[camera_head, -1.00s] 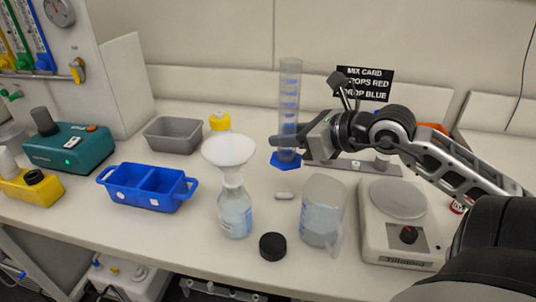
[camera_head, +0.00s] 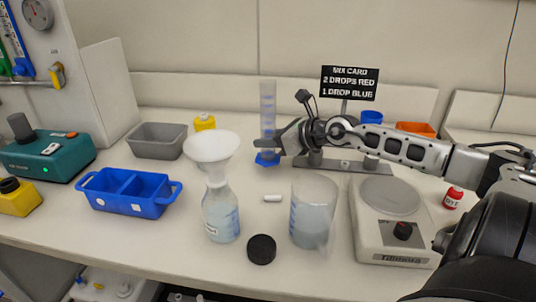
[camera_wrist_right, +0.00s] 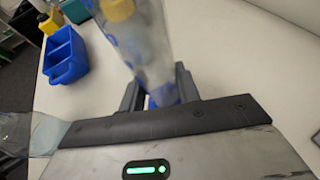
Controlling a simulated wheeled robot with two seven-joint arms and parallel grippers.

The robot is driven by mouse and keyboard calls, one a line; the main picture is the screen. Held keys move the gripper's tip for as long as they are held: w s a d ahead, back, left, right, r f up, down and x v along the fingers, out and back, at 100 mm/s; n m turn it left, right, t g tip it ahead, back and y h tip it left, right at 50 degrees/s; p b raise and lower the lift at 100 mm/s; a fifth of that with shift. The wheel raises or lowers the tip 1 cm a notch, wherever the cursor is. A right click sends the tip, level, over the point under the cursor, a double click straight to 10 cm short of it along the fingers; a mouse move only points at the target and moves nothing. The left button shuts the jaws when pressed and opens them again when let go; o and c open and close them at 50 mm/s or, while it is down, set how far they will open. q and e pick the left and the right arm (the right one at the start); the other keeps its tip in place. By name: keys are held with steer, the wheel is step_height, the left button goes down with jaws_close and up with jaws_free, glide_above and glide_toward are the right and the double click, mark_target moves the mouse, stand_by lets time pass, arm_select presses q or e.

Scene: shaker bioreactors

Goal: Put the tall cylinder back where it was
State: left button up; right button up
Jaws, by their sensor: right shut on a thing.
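The tall cylinder (camera_head: 268,108) is clear with a blue foot (camera_head: 267,158) and stands upright at the back middle of the bench. My right gripper (camera_head: 277,141) is shut on its lower part, a little above the foot. In the right wrist view the cylinder (camera_wrist_right: 140,45) runs up from between the gripper's fingers (camera_wrist_right: 160,92). I cannot tell whether the foot touches the bench. My left gripper is not in view.
A grey rail stand (camera_head: 345,165) lies just right of the cylinder, under my right arm. In front are a bottle with a white funnel (camera_head: 211,146), a white stir bar (camera_head: 272,198), a beaker (camera_head: 313,212), a black cap (camera_head: 261,249) and a hotplate (camera_head: 390,196). A grey bin (camera_head: 157,140) stands left.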

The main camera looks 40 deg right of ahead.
mark_target(268, 151)
steer(key=shift+w+d+f, duration=0.1)
steer(key=shift+w+f, duration=0.15)
steer(key=shift+f, duration=1.65)
steer(key=shift+f, duration=0.1)
steer(key=o, duration=1.1)
steer(key=shift+c, duration=0.2)
